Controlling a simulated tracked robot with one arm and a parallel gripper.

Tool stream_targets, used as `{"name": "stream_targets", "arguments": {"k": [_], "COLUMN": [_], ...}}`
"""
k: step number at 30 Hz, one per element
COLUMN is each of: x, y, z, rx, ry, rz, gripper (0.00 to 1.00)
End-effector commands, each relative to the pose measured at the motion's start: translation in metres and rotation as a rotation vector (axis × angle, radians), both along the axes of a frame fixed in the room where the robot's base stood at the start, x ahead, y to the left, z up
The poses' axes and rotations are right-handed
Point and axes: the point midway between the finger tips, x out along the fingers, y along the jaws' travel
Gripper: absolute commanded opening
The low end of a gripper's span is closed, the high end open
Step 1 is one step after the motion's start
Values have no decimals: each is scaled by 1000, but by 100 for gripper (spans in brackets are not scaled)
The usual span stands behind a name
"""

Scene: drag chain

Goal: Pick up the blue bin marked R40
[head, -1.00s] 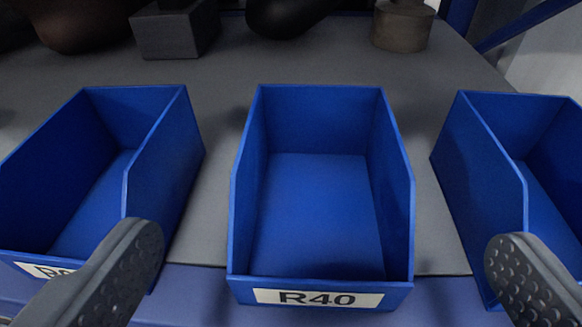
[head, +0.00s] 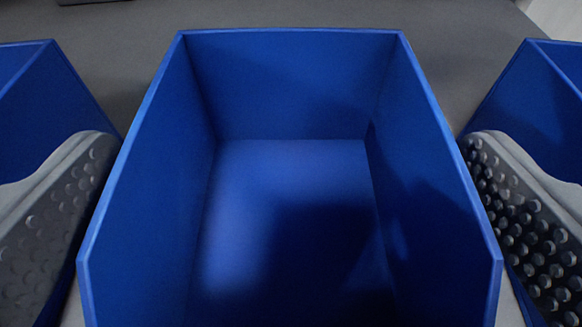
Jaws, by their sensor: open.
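The blue bin R40 (head: 293,85) fills the middle of the head view, upright and empty. Its front edge and its label are out of view below. My gripper (head: 290,195) is open, with one studded grey finger (head: 62,205) along the bin's left side and the other (head: 520,220) along its right side. The fingers look close to the outer side walls; I cannot tell whether they touch.
Another blue bin (head: 45,100) stands close on the left, and one (head: 535,90) on the right, both partly cut off. The gaps beside the middle bin are narrow. Grey shelf surface (head: 300,13) shows behind.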

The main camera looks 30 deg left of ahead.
Motion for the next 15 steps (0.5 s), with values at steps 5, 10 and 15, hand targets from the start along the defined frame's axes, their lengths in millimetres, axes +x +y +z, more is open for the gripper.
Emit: {"name": "stream_targets", "arguments": {"k": [5, 10, 15], "x": [10, 10, 10], "y": [8, 8, 8], "z": [-4, -4, -4], "rx": [-2, 0, -1], "ry": [0, 0, 1], "rz": [2, 2, 2], "gripper": [100, 100, 61]}}
